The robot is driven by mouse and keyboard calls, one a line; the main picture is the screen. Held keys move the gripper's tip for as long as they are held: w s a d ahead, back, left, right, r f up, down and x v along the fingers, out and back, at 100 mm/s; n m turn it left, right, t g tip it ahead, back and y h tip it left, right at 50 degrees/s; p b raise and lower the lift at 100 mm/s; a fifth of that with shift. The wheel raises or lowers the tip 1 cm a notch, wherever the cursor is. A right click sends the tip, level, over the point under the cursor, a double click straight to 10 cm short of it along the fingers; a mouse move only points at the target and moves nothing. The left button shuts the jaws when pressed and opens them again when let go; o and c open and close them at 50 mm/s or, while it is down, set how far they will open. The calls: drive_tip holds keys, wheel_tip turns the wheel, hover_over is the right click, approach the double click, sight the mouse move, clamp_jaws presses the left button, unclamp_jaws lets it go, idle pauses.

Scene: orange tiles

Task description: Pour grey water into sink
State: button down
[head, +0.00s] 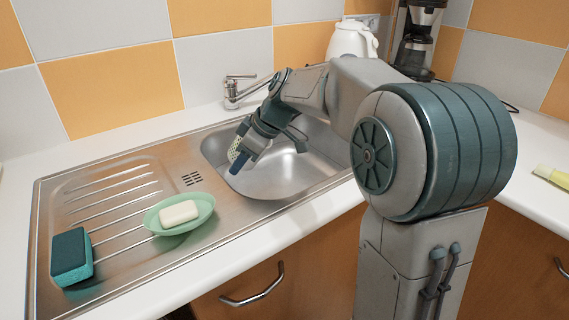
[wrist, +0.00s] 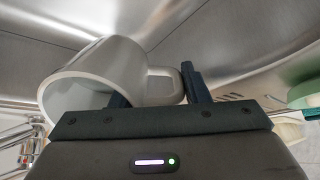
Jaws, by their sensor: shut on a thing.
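My gripper (head: 240,158) is over the left part of the sink basin (head: 285,178), pointing down. It is shut on a mug (head: 236,143), which is mostly hidden behind the fingers in the head view. In the wrist view, the pale mug (wrist: 118,65) lies tipped on its side, its opening facing the lower left. Its handle (wrist: 163,86) is between the fingers of my gripper (wrist: 157,88). The mug's inside looks pale where it shows. I cannot see any grey water in the mug or the basin.
The tap (head: 236,92) stands behind the basin. On the drainboard (head: 110,190) are a green dish (head: 160,228) with white soap (head: 180,213) and a teal sponge (head: 71,257). A white kettle (head: 350,40) and a coffee maker (head: 417,35) stand behind my arm.

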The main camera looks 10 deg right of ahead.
drive_tip(key=y+b, duration=0.1)
drive_tip(key=b, duration=0.1)
drive_tip(key=d+r+t+y+b, duration=0.1)
drive_tip(key=b, duration=0.1)
drive_tip(key=shift+s+y, duration=0.2)
drive_tip(key=shift+y, duration=0.1)
drive_tip(key=shift+r+t+y+b, duration=0.35)
drive_tip(key=shift+t+y+b, duration=0.2)
drive_tip(key=shift+b, duration=0.25)
drive_tip(key=shift+r, duration=0.3)
drive_tip(key=shift+f+y, duration=0.1)
drive_tip(key=shift+y, duration=0.15)
idle(0.5)
drive_tip(key=shift+y+b, duration=0.3)
drive_tip(key=shift+b, duration=0.1)
drive_tip(key=shift+r, duration=0.25)
